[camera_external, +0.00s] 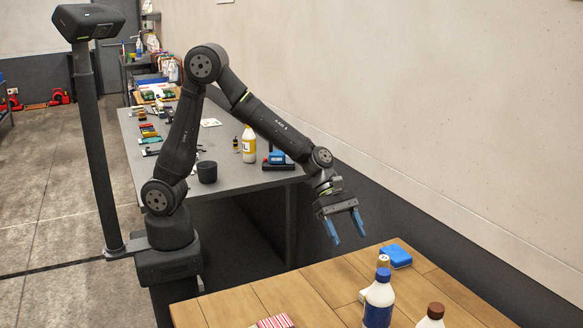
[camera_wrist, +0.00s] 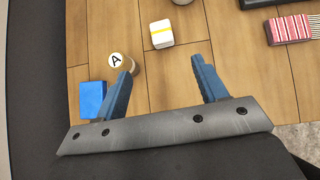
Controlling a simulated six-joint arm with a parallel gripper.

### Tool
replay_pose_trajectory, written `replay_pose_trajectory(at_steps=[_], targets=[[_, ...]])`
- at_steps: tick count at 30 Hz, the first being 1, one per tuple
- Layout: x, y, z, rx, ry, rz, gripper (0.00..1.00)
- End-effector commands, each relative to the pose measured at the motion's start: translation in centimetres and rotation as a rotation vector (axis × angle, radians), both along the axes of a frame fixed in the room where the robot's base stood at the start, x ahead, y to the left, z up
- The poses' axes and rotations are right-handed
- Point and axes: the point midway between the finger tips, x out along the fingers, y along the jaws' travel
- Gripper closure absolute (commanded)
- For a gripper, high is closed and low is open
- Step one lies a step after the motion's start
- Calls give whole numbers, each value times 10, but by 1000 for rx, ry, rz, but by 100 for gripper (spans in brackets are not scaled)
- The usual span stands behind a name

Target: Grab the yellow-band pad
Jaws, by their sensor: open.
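The yellow-band pad (camera_wrist: 162,34) is a small white block with a yellow stripe across it, lying on the wooden table. In the wrist view it is just beyond the gap between my fingertips, not touching them. In the external view a sliver of white (camera_external: 363,296) beside the blue-labelled bottle appears to be the pad, mostly hidden. My gripper (camera_external: 350,240) is open and empty above the table's far edge; its two blue fingers also show in the wrist view (camera_wrist: 163,67).
A bottle with a lettered cap (camera_wrist: 120,64) is close to my left finger in the wrist view. A blue block (camera_wrist: 93,97) lies left of it. A red-striped item (camera_wrist: 291,28) lies at the right. A brown-capped bottle (camera_external: 432,317) stands at the front.

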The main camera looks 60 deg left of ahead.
Motion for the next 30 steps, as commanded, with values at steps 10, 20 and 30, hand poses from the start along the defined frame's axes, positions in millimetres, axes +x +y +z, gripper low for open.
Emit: replay_pose_trajectory(at_steps=[10,20,30], targets=[[2,-41,-41,1,6,3,35],[5,-79,-79,0,4,1,35],[4,-98,-99,1,4,0,35]])
